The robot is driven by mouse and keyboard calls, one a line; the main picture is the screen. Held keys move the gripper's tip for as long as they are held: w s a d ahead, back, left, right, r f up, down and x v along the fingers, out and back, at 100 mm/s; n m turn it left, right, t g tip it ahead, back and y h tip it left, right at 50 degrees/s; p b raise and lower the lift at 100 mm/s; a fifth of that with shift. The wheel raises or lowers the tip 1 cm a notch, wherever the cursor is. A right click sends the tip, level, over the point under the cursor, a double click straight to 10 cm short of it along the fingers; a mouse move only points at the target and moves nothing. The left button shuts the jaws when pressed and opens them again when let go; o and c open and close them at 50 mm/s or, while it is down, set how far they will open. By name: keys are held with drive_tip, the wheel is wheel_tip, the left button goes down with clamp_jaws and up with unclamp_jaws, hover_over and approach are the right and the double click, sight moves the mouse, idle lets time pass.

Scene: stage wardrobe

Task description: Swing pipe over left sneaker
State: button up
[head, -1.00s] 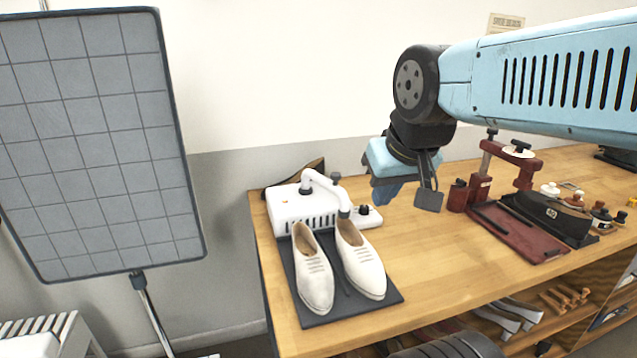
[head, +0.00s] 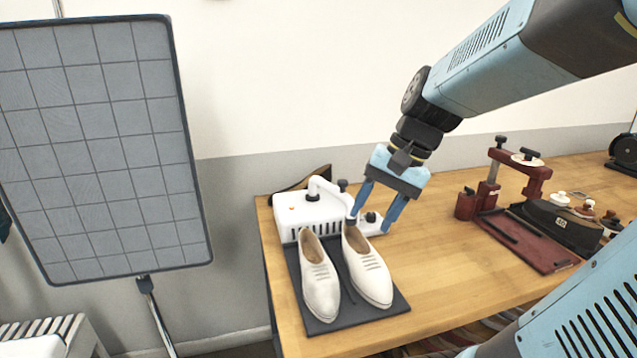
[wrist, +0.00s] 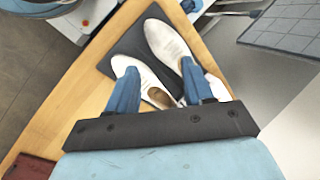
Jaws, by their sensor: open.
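The white pipe (head: 334,189) rises from the white dryer unit (head: 299,214), bends over and comes down at the heel opening of the right sneaker (head: 367,270). The left sneaker (head: 321,283) has no pipe over it. Both white sneakers sit side by side on a dark mat (head: 329,324). In the wrist view, the left sneaker (wrist: 167,41) and right sneaker (wrist: 138,70) lie beyond my open fingers; the pipe is not distinguishable there.
A black knob (head: 370,217) stands on the unit beside the fingers. A dark red press (head: 515,180) and a black iron-like block (head: 549,222) stand right on the wooden table (head: 440,270). A gridded panel (head: 100,150) stands left. The table between mat and press is clear.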

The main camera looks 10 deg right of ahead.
drive_tip(key=w+f+m+g+y, duration=0.1)
drive_tip(key=w+m+y, duration=0.3)
drive_tip(key=w, duration=0.1)
drive_tip(key=m+t+y, duration=0.8)
drive_tip(key=m, duration=0.5)
approach(343, 181)
drive_tip(key=x, duration=1)
drive_tip(key=shift+f, duration=0.1)
drive_tip(key=shift+c, duration=0.4)
clamp_jaws()
